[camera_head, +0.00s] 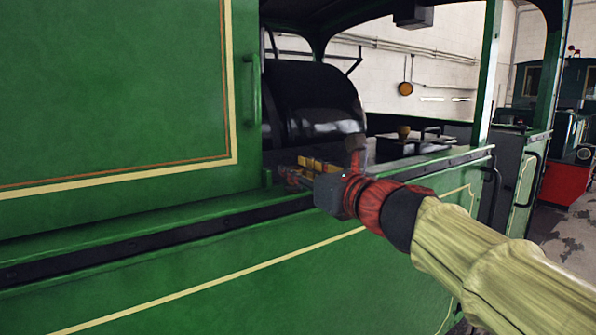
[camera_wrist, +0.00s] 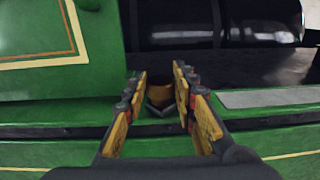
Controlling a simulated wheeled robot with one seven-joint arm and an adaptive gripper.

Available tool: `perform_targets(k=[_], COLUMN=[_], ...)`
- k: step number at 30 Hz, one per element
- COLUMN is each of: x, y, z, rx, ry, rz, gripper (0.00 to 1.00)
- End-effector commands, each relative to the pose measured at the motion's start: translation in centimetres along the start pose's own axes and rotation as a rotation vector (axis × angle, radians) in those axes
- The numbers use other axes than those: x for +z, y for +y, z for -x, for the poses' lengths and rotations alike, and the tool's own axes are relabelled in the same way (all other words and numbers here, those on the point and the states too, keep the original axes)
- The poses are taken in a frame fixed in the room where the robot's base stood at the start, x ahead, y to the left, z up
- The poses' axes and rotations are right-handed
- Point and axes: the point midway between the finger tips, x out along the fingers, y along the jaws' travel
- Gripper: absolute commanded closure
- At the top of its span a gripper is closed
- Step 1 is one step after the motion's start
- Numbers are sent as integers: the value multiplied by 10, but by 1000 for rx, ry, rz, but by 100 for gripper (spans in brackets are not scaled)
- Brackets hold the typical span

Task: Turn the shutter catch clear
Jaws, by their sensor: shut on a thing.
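My gripper (camera_head: 303,170) reaches in from the right over the green ledge of the tram's side. Its yellow-padded fingers also show in the wrist view (camera_wrist: 159,84), one on each side of a small brown-yellow piece (camera_wrist: 160,94) that I take for the shutter catch. A grey metal edge shows just below this piece. The catch is hidden behind the gripper in the head view. The green shutter panel (camera_head: 110,90), lined in yellow and orange, stands upright to the left.
A vertical green handle (camera_head: 252,90) runs along the panel's right edge. A black boiler-like drum (camera_head: 310,100) lies behind the gripper. A dark strip (camera_head: 150,236) runs along the ledge. A green post (camera_head: 488,70) rises to the right of the opening.

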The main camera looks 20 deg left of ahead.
Motion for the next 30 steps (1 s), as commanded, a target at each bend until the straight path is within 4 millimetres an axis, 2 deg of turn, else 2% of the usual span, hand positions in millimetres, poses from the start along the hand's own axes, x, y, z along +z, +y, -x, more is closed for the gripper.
perform_targets(k=[8, 14, 30], x=[0, -2, -2], y=[2, 5, 12], z=[0, 0, -4], rx=[-13, -85, -495], ry=[-1, -2, -1], rz=[0, 0, 0], gripper=[98, 98, 98])
